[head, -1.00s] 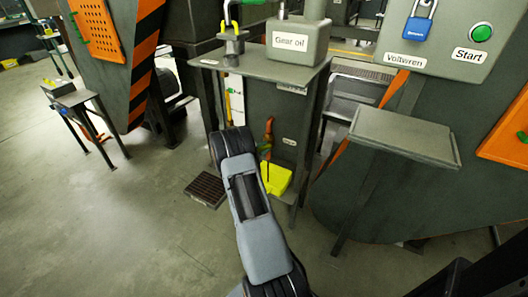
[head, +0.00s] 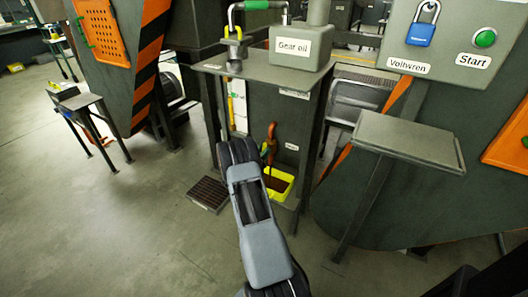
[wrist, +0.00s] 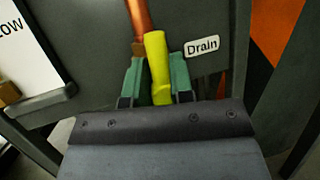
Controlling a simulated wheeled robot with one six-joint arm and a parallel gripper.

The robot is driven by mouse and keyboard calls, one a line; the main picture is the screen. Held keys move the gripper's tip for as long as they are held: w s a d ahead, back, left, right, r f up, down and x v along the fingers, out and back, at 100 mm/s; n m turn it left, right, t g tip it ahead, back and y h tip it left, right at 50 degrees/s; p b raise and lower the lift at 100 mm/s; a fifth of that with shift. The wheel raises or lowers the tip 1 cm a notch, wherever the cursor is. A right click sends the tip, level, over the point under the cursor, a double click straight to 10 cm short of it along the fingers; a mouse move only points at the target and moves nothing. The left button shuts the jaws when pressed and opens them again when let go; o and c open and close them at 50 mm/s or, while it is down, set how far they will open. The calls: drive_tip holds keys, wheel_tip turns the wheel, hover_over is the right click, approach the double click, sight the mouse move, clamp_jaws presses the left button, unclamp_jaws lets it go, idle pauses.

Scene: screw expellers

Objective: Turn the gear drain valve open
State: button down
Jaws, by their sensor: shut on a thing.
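The yellow drain valve handle (wrist: 156,55) stands between the two green fingers of my gripper (wrist: 157,78) in the wrist view. My gripper is shut on the handle. The handle's lower end is hidden by the gripper body. An orange-brown pipe (wrist: 138,18) meets the valve from above, and a "Drain" label (wrist: 201,47) is just right of it. In the head view the orange pipe (head: 271,140) shows on the gear oil stand, while my arm hides most of the fingers and handle. A yellow tray (head: 289,187) below the pipe shows dark brown inside.
The gear oil box (head: 292,47) sits on the stand's top (head: 265,75). A floor grate (head: 207,194) lies left of my arm. A small grey table (head: 410,140) stands to the right. Open floor is at the left.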

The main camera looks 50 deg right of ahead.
drive_tip(key=shift+f+n+t, duration=0.15)
drive_tip(key=shift+n+t, duration=0.25)
drive_tip(key=shift+n, duration=0.3)
drive_tip(key=c, duration=1)
unclamp_jaws()
drive_tip(key=shift+c, duration=0.2)
drive_tip(key=p+v, duration=0.1)
drive_tip(key=v, duration=1.2)
drive_tip(key=shift+a, duration=0.35)
drive_tip(key=shift+f, duration=0.2)
